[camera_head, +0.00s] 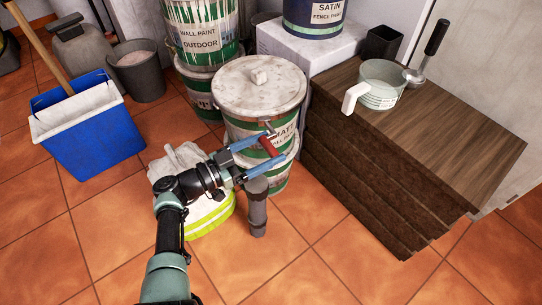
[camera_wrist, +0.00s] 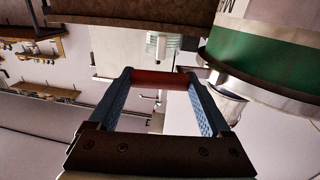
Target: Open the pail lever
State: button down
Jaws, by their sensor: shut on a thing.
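The pail (camera_head: 259,118) has a pale, stained lid with a knob, a metal rim band and a green-and-white label. It stands on top of another tin. The lever (camera_head: 270,146) has a red grip and sits at the front of the rim. My gripper (camera_head: 273,147) has its two blue fingers on either side of the red grip, shut on it. In the wrist view the red lever (camera_wrist: 161,80) spans between the fingertips. The green pail side (camera_wrist: 265,55) and its metal rim show at the right there. The lever's joint to the rim is partly hidden.
A stack of brown boards (camera_head: 470,140) stands at right, with a clear pot (camera_head: 382,80) on it. More paint tins (camera_head: 207,35) stand behind. A blue bucket (camera_head: 95,135) is at left. A pale thing with a lime band (camera_head: 215,218) lies beneath my arm. Front floor tiles are clear.

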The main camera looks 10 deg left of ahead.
jog(key=shift+a+f+m+g+h+b, duration=0.1)
jog(key=shift+a+m+g+h+b, duration=0.15)
jog(key=shift+m+g+h+b, duration=0.25)
grip_release()
jog(key=v, duration=1.3)
jog(key=shift+b, duration=0.4)
